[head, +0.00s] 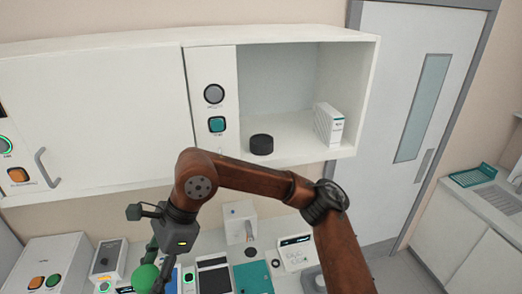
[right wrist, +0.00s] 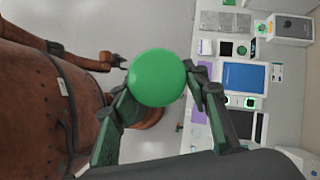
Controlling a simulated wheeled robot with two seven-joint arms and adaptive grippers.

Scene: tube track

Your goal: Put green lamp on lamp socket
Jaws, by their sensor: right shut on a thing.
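The green lamp (head: 146,278) is a smooth round ball, held low at the bottom left of the head view. My right gripper (head: 160,268) is shut on it. The right wrist view shows the lamp (right wrist: 157,77) between the two fingers of this gripper (right wrist: 158,88). A black round piece (head: 261,144) sits on the open shelf of the wall cabinet and looks like the lamp socket; nothing is on it. My left gripper (right wrist: 117,60) shows small in the right wrist view, away from the lamp; its opening is too small to tell.
The white wall cabinet (head: 100,110) has a closed door at left and an open bay at right. A white box (head: 329,124) stands right of the black piece. Below, the counter holds several devices and a teal pad (head: 253,277). A door (head: 405,120) is at right.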

